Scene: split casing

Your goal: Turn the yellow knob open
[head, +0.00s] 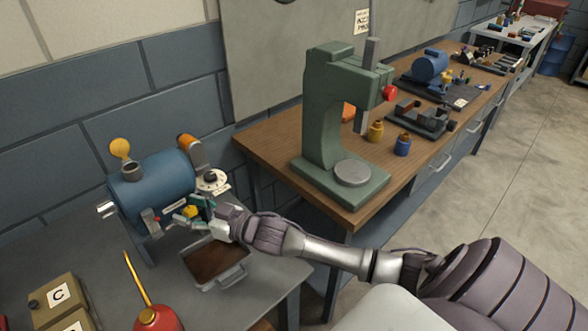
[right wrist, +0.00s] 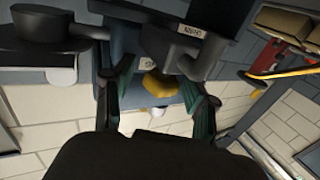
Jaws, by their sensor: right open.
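The yellow knob (head: 191,211) sits low on the front of a blue cylindrical casing (head: 160,182) on the grey bench. In the right wrist view the yellow knob (right wrist: 160,86) shows between the two fingers. My right gripper (head: 203,209) is open in front of the casing, with its teal fingers spread to either side of the knob. In the right wrist view the open right gripper (right wrist: 158,88) shows a gap to the knob on both sides; contact cannot be made out. My left gripper is not in view.
A tray (head: 216,277) stands below my right gripper. A red oil can (head: 158,319) and boxes marked C (head: 58,296) are at the front left. A green press (head: 328,130) stands on the wooden bench to the right. A yellow ball (head: 120,149) tops the casing.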

